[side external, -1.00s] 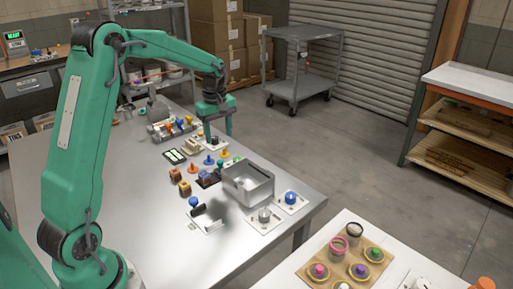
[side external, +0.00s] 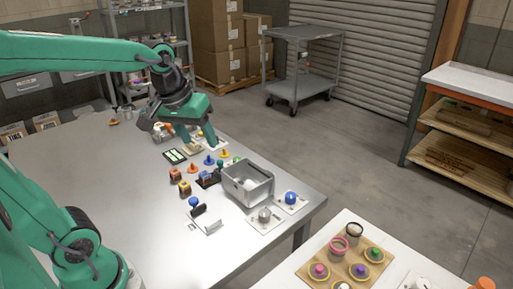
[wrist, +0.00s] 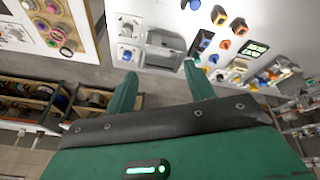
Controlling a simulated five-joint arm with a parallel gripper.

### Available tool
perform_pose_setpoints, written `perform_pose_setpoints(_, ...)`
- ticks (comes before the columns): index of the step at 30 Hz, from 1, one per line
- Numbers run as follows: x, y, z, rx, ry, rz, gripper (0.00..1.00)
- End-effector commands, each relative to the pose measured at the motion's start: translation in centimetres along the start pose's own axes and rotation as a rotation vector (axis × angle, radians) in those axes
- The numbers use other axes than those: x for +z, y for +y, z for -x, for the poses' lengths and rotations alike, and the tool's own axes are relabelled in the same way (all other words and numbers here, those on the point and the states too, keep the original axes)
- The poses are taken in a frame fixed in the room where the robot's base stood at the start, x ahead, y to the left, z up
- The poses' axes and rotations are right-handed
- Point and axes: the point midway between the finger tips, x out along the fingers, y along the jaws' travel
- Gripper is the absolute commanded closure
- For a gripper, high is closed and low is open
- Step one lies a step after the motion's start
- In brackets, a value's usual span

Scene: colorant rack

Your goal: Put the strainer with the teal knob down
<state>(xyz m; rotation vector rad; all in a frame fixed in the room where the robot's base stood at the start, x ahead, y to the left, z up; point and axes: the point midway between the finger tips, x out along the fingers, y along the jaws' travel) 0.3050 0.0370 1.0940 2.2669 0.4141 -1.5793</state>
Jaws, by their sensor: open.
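A small piece with a dark teal-green knob (side external: 220,164) stands on the metal table beside the grey bin in the side view. It looks like the strainer, but its body is too small to make out. I cannot pick it out in the wrist view. My gripper (side external: 197,137) is open above the far part of the table, behind and left of that piece, with nothing seen between its fingers. In the wrist view my gripper's (wrist: 160,72) two green fingers stand wide apart.
The grey open bin (side external: 235,188) stands near the table's right edge; it also shows in the wrist view (wrist: 178,42). A black holder (side external: 207,181), orange blocks (side external: 185,188) and several coloured knobbed pieces stand close together. The near left table is bare.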

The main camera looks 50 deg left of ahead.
Motion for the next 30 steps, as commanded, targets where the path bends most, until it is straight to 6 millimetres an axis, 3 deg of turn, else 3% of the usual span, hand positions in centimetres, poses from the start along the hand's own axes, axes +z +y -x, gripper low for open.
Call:
perform_pose_setpoints(6, 4.5, 0.1, 1.3, 0.040, 0.065, -0.216, 0.46)
perform_pose_setpoints(12, 7.5, -0.1, 1.5, 0.064, 0.113, -0.374, 0.46)
perform_pose_setpoints(18, 8.8, -0.3, 1.5, 0.073, 0.135, -0.446, 0.46)
perform_pose_setpoints(30, 8.9, -0.3, 1.4, 0.073, 0.136, -0.453, 0.46)
